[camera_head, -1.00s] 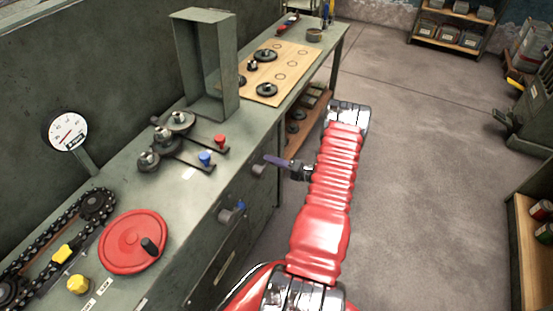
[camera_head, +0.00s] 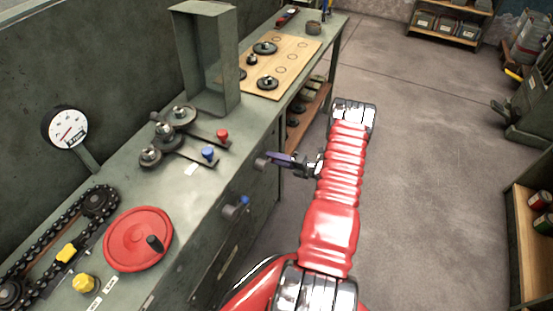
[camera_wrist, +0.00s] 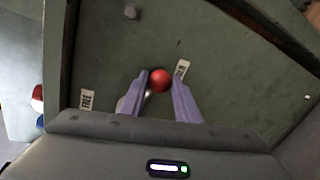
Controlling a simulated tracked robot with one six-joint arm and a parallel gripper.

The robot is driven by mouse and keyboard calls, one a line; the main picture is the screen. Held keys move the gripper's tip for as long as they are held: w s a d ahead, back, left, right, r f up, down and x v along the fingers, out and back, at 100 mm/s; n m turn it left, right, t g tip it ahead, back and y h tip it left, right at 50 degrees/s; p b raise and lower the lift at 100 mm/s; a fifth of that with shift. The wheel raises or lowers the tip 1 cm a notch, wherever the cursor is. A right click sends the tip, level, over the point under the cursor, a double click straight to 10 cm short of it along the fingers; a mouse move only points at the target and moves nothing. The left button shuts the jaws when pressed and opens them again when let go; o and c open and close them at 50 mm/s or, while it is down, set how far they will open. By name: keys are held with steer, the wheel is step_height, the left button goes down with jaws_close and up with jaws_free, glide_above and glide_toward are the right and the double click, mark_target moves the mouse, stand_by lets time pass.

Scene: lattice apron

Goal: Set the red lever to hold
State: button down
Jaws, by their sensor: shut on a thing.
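The red lever's round red knob (camera_wrist: 160,80) sits between the tips of my gripper's two purple fingers (camera_wrist: 158,88) in the wrist view. My gripper is shut on it. A short pale piece of the lever's stem shows beside the left fingertip. A label reading FREE (camera_wrist: 87,100) is on the panel to the left, and a partly covered label (camera_wrist: 181,70) is just right of the knob. The knob is much closer to the right label. In the head view my gripper (camera_head: 281,158) is at the bench's front panel, and the red knob is hidden there.
On the bench are a red handwheel (camera_head: 138,238), a chain drive (camera_head: 98,202), a gauge (camera_head: 66,128), and small red (camera_head: 223,135) and blue (camera_head: 208,153) knobs. Open floor (camera_head: 420,200) lies to the right.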

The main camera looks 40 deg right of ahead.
steer(key=shift+d+f, duration=0.1)
steer(key=shift+d, duration=0.05)
steer(key=c, duration=1.4)
jaws_free()
steer(key=shift+o, duration=0.2)
steer(key=v, duration=1.3)
steer(key=shift+s, duration=0.35)
